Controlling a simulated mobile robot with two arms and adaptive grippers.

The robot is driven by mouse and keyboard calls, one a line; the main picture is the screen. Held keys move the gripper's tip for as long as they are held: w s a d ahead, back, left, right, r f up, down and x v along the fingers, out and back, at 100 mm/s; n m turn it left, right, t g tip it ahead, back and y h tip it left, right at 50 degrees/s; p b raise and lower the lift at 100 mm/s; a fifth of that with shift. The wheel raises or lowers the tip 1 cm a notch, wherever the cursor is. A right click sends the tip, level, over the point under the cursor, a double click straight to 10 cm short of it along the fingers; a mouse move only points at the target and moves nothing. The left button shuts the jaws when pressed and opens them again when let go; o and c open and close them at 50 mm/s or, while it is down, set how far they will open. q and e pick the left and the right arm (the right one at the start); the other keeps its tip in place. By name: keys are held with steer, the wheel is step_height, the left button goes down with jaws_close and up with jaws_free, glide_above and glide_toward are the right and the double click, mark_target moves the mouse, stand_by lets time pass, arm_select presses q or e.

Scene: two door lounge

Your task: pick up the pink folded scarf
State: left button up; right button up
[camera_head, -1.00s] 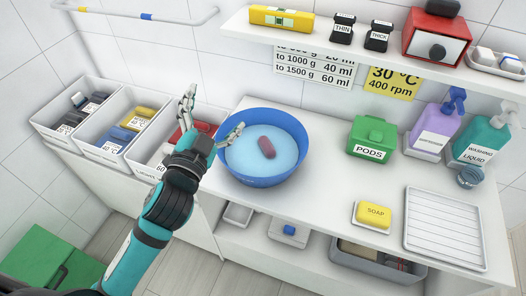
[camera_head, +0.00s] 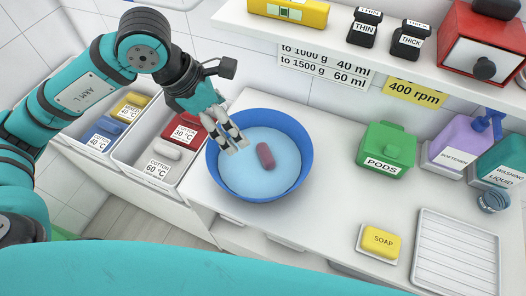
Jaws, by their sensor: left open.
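The pink folded scarf (camera_head: 265,155) is a small dusky-pink roll lying in the blue basin (camera_head: 300,185), near the middle of its light blue inside. My left gripper (camera_head: 234,144) comes down from the upper left over the basin's left part. Its fingertips are open and empty, a little to the left of the scarf and apart from it in the picture. How high they are above the basin's bottom is hard to tell. My right gripper is not in view.
Divided bins with folded cloths (camera_head: 160,150) stand left of the basin. A green pods box (camera_head: 386,150), soap (camera_head: 380,242) and a white ribbed tray (camera_head: 455,255) stand to the right. A shelf (camera_head: 340,45) overhangs the back. Free counter lies right of the basin.

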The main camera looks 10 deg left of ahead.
arm_select(q)
steer(key=p, duration=0.3)
glide_above(260, 154)
steer(key=s+a, duration=0.1)
steer(key=a, duration=0.2)
steer(key=shift+y, duration=0.3)
step_height(260, 154, down, 10)
steer(key=shift+s+d+f, duration=0.1)
steer(key=shift+d+f, duration=0.05)
steer(key=shift+f, duration=0.1)
steer(key=shift+d+f, duration=0.2)
steer(key=shift+f, duration=0.25)
steer(key=p+x, duration=0.1)
steer(key=x, duration=0.1)
steer(key=p+x, duration=0.1)
steer(key=x, duration=0.1)
steer(key=shift+d+f, duration=0.1)
steer(key=shift+d, duration=0.25)
steer(key=shift+f, duration=0.3)
steer(key=c, duration=1.2)
